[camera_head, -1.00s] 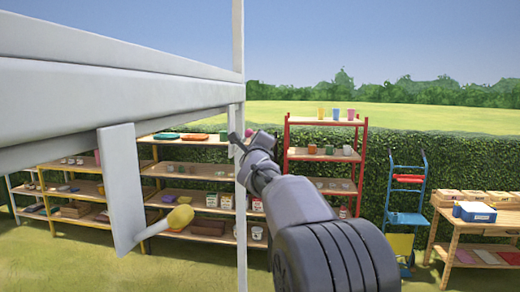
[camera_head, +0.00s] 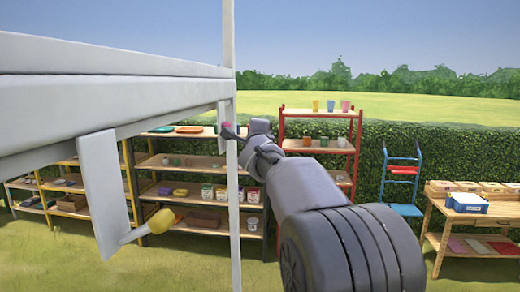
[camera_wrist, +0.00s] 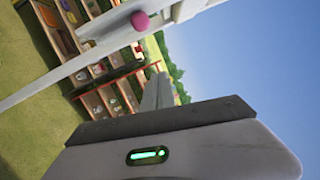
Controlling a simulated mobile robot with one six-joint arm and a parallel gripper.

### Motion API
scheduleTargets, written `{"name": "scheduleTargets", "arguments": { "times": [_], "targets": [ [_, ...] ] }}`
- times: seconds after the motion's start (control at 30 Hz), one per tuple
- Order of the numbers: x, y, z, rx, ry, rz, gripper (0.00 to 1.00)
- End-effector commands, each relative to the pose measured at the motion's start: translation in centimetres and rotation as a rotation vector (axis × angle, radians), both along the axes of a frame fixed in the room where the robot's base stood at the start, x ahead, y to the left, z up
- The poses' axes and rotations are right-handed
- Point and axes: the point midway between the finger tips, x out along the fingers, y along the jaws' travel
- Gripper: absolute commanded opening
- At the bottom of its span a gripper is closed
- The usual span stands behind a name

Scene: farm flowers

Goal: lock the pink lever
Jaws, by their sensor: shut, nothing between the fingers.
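The pink lever shows as a small pink knob (camera_head: 227,125) on a grey bracket at the white post, beneath the right end of the big grey beam. In the wrist view its round pink knob (camera_wrist: 140,20) stands out from the white frame at top centre. My gripper (camera_head: 230,133) is shut and empty, its tip close by the pink knob in the head view; I cannot tell there whether they touch. In the wrist view my fingers (camera_wrist: 157,93) point up toward the frame, with a visible gap below the knob. The lever's base is partly hidden.
A yellow-handled lever (camera_head: 165,220) sticks out from a hanging grey panel (camera_head: 103,185) at left. The white post (camera_head: 229,60) stands beside my gripper. Shelves (camera_head: 190,162), a red rack (camera_head: 320,112) and a wooden table (camera_head: 450,220) stand behind, before a hedge.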

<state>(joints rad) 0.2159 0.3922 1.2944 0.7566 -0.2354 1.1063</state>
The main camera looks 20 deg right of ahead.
Motion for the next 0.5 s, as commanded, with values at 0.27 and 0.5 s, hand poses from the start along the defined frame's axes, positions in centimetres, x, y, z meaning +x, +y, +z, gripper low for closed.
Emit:
{"name": "scheduleTargets", "arguments": {
  "times": [0.27,0.5],
  "targets": [
    [-5.8,2.1,-0.1,0.000,-0.002,0.001,0.00],
    [-7.5,2.7,0.1,0.000,-0.001,0.000,0.00]
  ]
}}
